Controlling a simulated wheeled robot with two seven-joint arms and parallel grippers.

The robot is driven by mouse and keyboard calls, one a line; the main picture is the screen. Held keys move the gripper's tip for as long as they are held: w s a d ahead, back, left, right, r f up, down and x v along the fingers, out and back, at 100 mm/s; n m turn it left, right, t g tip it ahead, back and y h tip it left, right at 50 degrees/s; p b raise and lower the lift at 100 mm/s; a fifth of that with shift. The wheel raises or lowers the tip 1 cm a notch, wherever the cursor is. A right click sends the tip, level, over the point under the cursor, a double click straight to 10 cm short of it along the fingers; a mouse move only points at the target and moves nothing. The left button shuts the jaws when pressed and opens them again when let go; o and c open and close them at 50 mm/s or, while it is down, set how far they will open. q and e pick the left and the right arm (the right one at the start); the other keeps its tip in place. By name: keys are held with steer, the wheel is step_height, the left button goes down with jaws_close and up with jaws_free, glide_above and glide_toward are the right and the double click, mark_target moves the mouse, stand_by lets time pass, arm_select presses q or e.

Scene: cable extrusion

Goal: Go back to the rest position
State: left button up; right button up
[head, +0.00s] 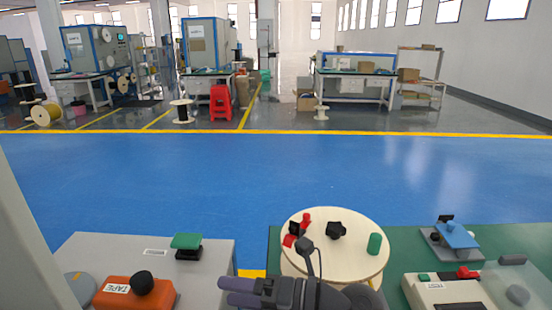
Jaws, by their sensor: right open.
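My right gripper (226,291) shows at the bottom centre, with its purple fingers pointing left. It is open, and nothing shows between its fingers. It is in front of the round pale wooden disc (352,266) and beside the grey table on the left. The lower part of my right arm is cut off by the frame's bottom edge. My left gripper is not in view.
The grey table (95,250) holds an orange tape block (137,293) and a green-topped part (186,243). The disc carries a green cylinder (375,243). A blue-topped device (456,235) stands on the green table (405,250). Open blue floor (230,170) lies beyond.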

steer(key=w+d+r+m+t+h, duration=0.25)
steer(key=d+m+t+h, duration=0.55)
steer(key=m+t, duration=1)
steer(key=s+d+f+m+g+h, duration=0.5)
steer(key=d+f+m+g+h, duration=0.4)
steer(key=f+m, duration=0.25)
steer(key=s+d+f+m+g, duration=0.1)
steer(key=s+f+m+g, duration=0.1)
steer(key=s+f+g, duration=0.3)
steer(key=s+f+m+g, duration=0.1)
steer(key=s+g, duration=0.1)
steer(key=s, duration=0.5)
steer(key=s+d+f+m+g, duration=0.1)
steer(key=s+f+m+g, duration=0.1)
steer(key=s+f+g, duration=0.3)
step_height(320, 180, down, 14)
steer(key=s, duration=0.3)
steer(key=s+d+f+n, duration=0.1)
steer(key=s+d+f, duration=0.2)
steer(key=s+f, duration=0.9)
steer(key=shift+s+d+f+g, duration=0.15)
steer(key=shift+s+d+g, duration=0.25)
steer(key=shift+s, duration=0.7)
